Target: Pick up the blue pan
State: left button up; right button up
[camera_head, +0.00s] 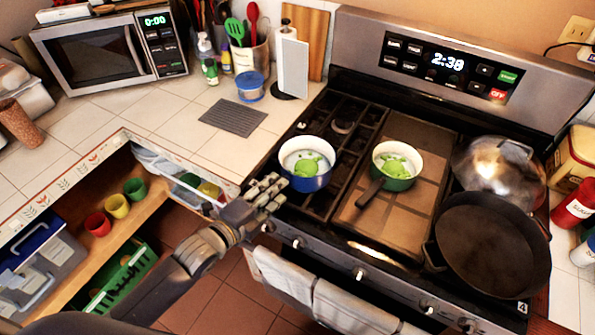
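The blue pan (306,178) stands upright on the left front of the stove, white inside with something green in it. No handle of it shows clearly; the side toward my gripper is partly hidden. My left gripper (272,190) is at the pan's lower left, over the stove's front edge, with its fingertips close to the pan's wall. I cannot tell whether it touches the pan or holds a handle, or how far its fingers are apart. My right gripper is not in view.
A green pan (395,182) with a dark handle stands to the right. A large dark skillet (492,245) and a shiny domed lid (495,170) are farther right. Towels (310,290) hang on the oven front. An open drawer (120,225) with cups lies left. Counter (150,125) is partly clear.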

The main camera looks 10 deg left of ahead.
pick_arm(q)
grip_shut()
jog(key=shift+w+r, duration=0.1)
jog(key=shift+r, duration=0.05)
